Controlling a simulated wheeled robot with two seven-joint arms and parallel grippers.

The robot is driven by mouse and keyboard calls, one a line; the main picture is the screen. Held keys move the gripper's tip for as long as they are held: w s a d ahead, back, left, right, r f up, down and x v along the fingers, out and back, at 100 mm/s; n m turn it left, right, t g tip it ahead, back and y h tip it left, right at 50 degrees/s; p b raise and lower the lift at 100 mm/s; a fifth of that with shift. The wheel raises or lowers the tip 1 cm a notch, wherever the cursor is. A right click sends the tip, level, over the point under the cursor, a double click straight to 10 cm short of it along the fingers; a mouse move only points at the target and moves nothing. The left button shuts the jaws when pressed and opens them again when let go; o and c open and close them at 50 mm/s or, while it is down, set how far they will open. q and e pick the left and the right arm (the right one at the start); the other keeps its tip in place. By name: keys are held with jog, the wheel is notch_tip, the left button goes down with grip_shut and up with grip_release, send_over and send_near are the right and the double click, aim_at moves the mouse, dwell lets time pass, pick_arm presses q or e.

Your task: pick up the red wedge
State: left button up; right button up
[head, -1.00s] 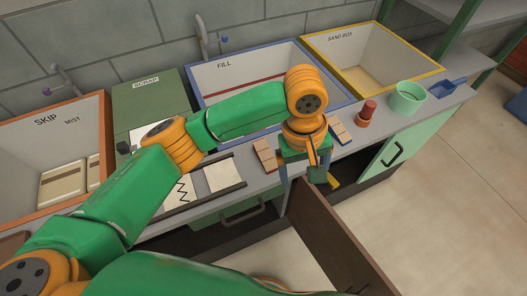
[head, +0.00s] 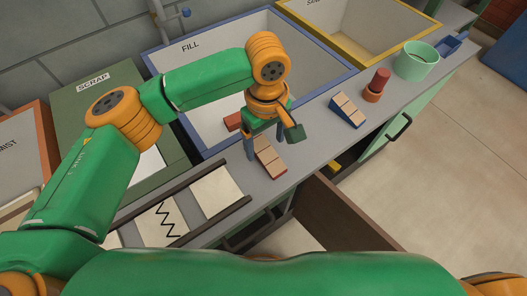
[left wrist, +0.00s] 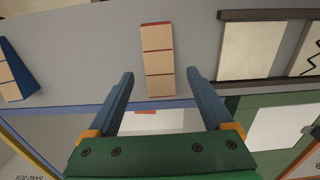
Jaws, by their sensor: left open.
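The red wedge (head: 271,162) lies on the grey counter (head: 310,148) in front of the blue-rimmed FILL bin. It has red edges and tan panels on its upper face. My left gripper (head: 265,143) is open and stands over the wedge's far end, partly hiding it. In the left wrist view the wedge (left wrist: 158,62) shows lengthwise between the two open fingers (left wrist: 160,75), with a gap on each side. No contact is visible; the height of the fingertips above the wedge is hard to tell. My right gripper is out of view.
A blue wedge (head: 347,110) lies to the right, also in the left wrist view (left wrist: 18,75). Beyond are a red cylinder (head: 379,80) and a green pot (head: 416,62). A railed tray (head: 192,200) lies left. A small red piece (head: 233,121) shows in the FILL bin (head: 205,85).

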aim_at(266, 152)
pick_arm(q)
notch_tip(266, 152, down, 3)
jog(key=shift+f, duration=0.2)
jog(key=shift+w, duration=0.1)
grip_shut()
